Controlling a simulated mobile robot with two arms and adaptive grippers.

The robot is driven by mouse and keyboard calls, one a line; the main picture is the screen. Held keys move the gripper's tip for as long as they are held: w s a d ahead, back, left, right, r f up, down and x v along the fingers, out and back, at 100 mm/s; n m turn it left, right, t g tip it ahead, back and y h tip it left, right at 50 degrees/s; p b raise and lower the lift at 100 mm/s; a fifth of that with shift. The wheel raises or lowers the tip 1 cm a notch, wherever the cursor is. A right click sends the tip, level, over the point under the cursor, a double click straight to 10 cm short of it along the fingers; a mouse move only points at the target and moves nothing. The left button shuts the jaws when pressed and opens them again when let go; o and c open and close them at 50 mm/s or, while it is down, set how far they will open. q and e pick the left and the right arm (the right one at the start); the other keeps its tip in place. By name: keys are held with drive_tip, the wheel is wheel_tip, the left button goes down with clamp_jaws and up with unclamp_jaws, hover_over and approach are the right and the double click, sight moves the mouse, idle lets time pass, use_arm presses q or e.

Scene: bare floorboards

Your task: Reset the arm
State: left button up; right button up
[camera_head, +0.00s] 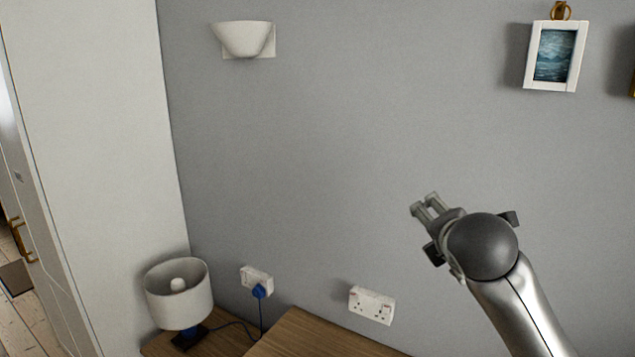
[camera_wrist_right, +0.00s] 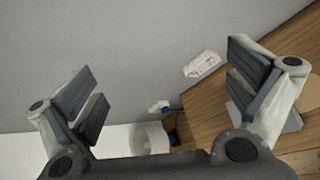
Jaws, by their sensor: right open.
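My right arm comes in from the lower right in the head view, with its gripper (camera_head: 428,207) raised in front of the grey wall. In the right wrist view the gripper (camera_wrist_right: 168,100) has its two fingers wide apart. Nothing is between the fingers; the wall and the furniture show behind them. My left gripper is in neither view.
A wooden surface (camera_head: 310,338) stands below by the wall. A white-shaded lamp (camera_head: 179,293) is at its left. A socket with a blue plug (camera_head: 258,284) and a double socket (camera_head: 371,305) are on the wall. A wall light (camera_head: 243,39) and framed picture (camera_head: 555,55) hang higher.

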drive_tip(key=s+a+f+m+g+y, duration=0.15)
drive_tip(key=s+f+m, duration=0.45)
drive_tip(key=f, duration=0.7)
drive_tip(key=s+a+f+m+g+y, duration=0.1)
drive_tip(key=s+a+f+m+g, duration=0.2)
drive_tip(key=s+f, duration=0.75)
drive_tip(key=s+d+f+m+g, duration=0.1)
drive_tip(key=s+f+m+g, duration=0.1)
drive_tip(key=s+f+m, duration=0.55)
drive_tip(key=s+d+f+m+g, duration=0.2)
drive_tip(key=s+f+m, duration=0.3)
drive_tip(key=s+f, duration=0.55)
wheel_tip(320, 180, down, 32)
drive_tip(key=s+g+b, duration=0.2)
drive_tip(key=s+b, duration=0.1)
drive_tip(key=b, duration=0.5)
drive_tip(key=s+d+f+b, duration=0.1)
drive_tip(key=s+f+b, duration=0.2)
drive_tip(key=s+f, duration=0.5)
drive_tip(key=s+d+f+b, duration=0.1)
drive_tip(key=s+f+b, duration=0.2)
drive_tip(key=s+f, duration=0.5)
wheel_tip(320, 180, down, 6)
drive_tip(key=shift+d+r+n+g, duration=0.1)
drive_tip(key=shift+d+n+g, duration=0.15)
drive_tip(key=shift+n+g, duration=0.15)
